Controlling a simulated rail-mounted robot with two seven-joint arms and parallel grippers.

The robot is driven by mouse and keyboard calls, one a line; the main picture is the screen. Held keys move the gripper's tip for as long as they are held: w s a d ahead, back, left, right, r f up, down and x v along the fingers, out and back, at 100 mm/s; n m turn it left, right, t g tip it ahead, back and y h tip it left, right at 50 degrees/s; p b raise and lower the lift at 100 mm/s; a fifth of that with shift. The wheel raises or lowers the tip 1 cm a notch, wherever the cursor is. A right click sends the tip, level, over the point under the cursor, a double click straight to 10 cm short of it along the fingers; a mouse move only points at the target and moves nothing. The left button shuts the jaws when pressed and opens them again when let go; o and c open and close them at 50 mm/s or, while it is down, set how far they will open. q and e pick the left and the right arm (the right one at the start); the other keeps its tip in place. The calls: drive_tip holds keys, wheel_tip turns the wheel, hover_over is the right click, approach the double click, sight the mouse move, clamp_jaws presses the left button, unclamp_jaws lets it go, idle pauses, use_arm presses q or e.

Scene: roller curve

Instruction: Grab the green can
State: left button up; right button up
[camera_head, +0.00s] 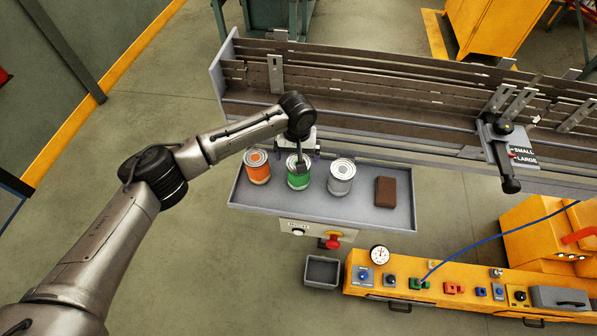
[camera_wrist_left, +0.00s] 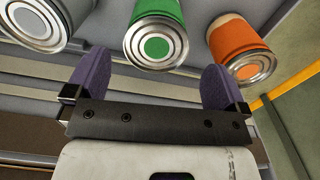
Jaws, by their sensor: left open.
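The green can (camera_head: 299,181) stands on the grey tray between the orange can (camera_head: 258,168) and the grey can (camera_head: 341,178). My left gripper (camera_head: 300,154) is over the back side of the green can, and part of it hides the can's top. In the left wrist view, its two purple fingers (camera_wrist_left: 153,80) are spread wide with nothing between them. The green can (camera_wrist_left: 155,40) appears just beyond the gap, roughly centred. The grey can (camera_wrist_left: 42,22) is to its left and the orange can (camera_wrist_left: 240,48) to its right. My right gripper is in neither view.
A brown block (camera_head: 385,191) lies on the right of the tray (camera_head: 415,215). The roller rail (camera_head: 390,110) runs behind it, with a black-handled clamp (camera_head: 507,165). In front are a red knob (camera_head: 330,241), an empty bin (camera_head: 322,271) and a yellow control panel (camera_head: 440,268).

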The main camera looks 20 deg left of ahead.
use_arm(q)
drive_tip(key=shift+w+d+f, duration=0.1)
drive_tip(key=shift+d+f, duration=0.05)
drive_tip(key=shift+f, duration=2.4)
drive_tip(key=shift+c, duration=0.2)
drive_tip(key=c, duration=0.9)
drive_tip(key=shift+r, duration=0.1)
drive_tip(key=shift+c, duration=0.2)
